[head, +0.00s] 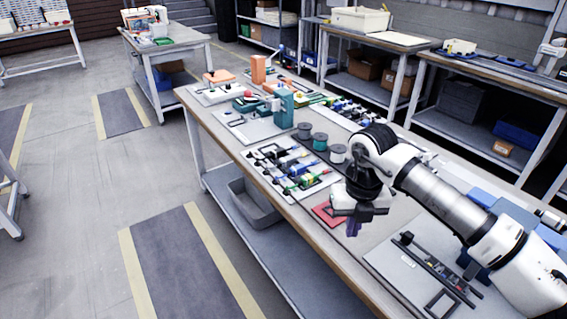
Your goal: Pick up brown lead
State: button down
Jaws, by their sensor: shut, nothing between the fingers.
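My gripper (353,228) hangs from my white and black arm over the front edge of the long workbench. Its dark fingers point down and are shut with nothing held. I cannot make out a brown lead in this view; the small parts on the bench are too small to tell apart, and my arm hides some of the bench top.
A board (262,153) with several small coloured parts lies left of my gripper, with spools (320,142) behind it. A red piece (326,215) lies beside my gripper. A grey plate (388,263) with dark rails is at right. The floor aisle at left is clear.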

jog(key=shift+d, duration=0.35)
